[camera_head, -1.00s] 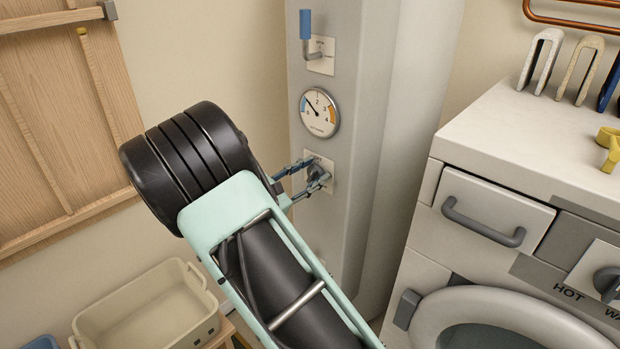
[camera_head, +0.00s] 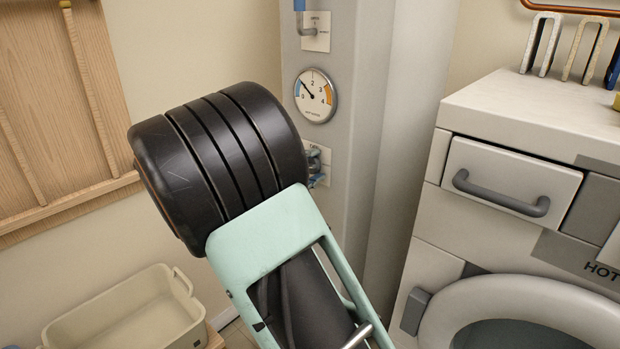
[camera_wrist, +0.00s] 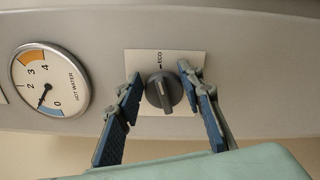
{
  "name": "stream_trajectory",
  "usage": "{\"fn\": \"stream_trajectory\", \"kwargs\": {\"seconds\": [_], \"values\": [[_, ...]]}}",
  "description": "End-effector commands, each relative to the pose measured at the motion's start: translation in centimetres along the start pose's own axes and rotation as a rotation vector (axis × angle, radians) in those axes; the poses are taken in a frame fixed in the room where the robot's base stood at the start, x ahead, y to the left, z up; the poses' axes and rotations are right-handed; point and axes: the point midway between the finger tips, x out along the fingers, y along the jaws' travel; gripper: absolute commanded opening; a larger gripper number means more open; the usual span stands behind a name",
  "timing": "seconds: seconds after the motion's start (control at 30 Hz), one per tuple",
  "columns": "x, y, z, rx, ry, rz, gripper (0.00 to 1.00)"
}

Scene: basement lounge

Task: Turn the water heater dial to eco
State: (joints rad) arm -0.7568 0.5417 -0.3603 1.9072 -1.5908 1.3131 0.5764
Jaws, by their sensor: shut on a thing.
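The water heater dial (camera_wrist: 163,92) is a dark grey knob with a raised bar, on a pale plate marked ECO (camera_wrist: 163,61) in the wrist view. The ECO mark lies just above the knob there. In the head view, the heater (camera_head: 362,120) is a tall grey cabinet. My black wrist hides most of the dial, and only part of its plate (camera_head: 324,155) and a bit of my fingers show.
A round hot water gauge (camera_head: 315,95) sits above the dial, and a blue-handled lever (camera_head: 308,30) is above that. A washing machine (camera_head: 430,270) stands at right.

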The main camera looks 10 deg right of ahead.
Motion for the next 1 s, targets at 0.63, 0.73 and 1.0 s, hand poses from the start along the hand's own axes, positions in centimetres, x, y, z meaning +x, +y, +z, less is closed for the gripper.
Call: {"fn": "stream_trajectory", "kwargs": {"seconds": [0.63,0.73,1.0], "values": [[-0.06,-0.29,-0.06,0.119,0.001,-0.002,0.1],[-0.06,-0.29,-0.07,0.118,0.001,-0.002,0.1],[-0.05,-0.27,-0.06,0.118,0.001,-0.001,0.52]]}}
